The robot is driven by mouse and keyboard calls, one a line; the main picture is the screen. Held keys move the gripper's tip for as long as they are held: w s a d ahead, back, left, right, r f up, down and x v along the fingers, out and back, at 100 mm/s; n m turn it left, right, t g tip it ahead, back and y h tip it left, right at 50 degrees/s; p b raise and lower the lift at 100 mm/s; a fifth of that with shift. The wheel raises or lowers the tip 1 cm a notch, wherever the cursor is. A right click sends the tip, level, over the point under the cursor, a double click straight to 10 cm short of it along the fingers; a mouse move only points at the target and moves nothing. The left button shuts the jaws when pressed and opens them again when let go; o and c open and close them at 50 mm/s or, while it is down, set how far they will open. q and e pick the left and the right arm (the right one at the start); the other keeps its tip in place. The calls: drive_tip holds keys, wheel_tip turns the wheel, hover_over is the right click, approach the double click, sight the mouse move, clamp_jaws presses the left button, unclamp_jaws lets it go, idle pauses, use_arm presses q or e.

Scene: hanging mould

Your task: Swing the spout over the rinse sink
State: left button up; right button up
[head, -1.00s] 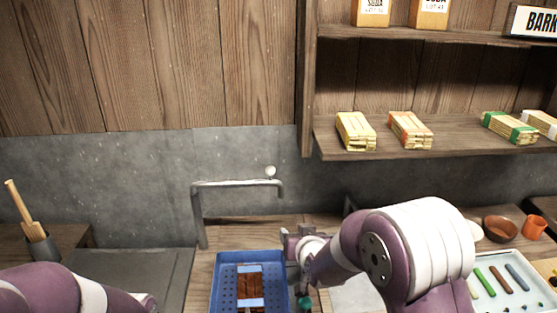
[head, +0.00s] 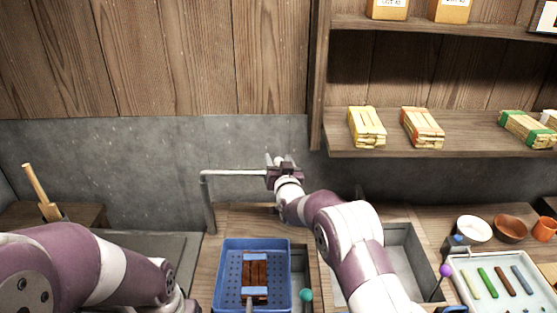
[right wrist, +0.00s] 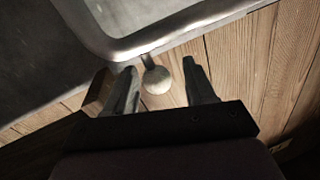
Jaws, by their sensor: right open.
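The spout (head: 235,173) is a grey metal pipe that rises from a post and runs right along the back wall. Its far end is hidden behind my right gripper (head: 281,166) in the head view. In the right wrist view the bent pipe (right wrist: 130,46) passes ahead of my right gripper (right wrist: 157,80). A pale round knob (right wrist: 156,80) on a short stem from the pipe sits between the open, apart fingers. A grey open basin (head: 412,250), which looks like the rinse sink, is right of the blue tray, partly behind my right arm. My left gripper is out of view.
A blue perforated tray (head: 228,275) holding a brown mould stands at front centre, with a teal ball (head: 306,295) beside it. A purple ball on a stick (head: 445,270) and a tray of coloured sticks (head: 470,268) are at right. A shelf (head: 425,143) overhangs at back right.

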drive_tip(key=shift+w+d+f, duration=0.1)
drive_tip(key=shift+w+f, duration=0.05)
drive_tip(key=shift+w, duration=0.05)
drive_tip(key=shift+c, duration=1.3)
drive_tip(key=shift+s, duration=0.1)
clamp_jaws()
drive_tip(key=shift+s+h, duration=0.3)
drive_tip(key=shift+s, duration=0.15)
drive_tip(key=s+a+m+g+h+b, duration=0.1)
drive_tip(key=s+a+m+h, duration=0.3)
drive_tip(key=s+h, duration=0.3)
drive_tip(key=s+a+m+g+h+b, duration=0.1)
drive_tip(key=s+a+m+h, duration=0.3)
drive_tip(key=s, duration=0.5)
drive_tip(key=shift+s+a+m+g+h, duration=0.25)
drive_tip(key=shift+m+g+h, duration=0.65)
drive_tip(key=shift+h, duration=0.7)
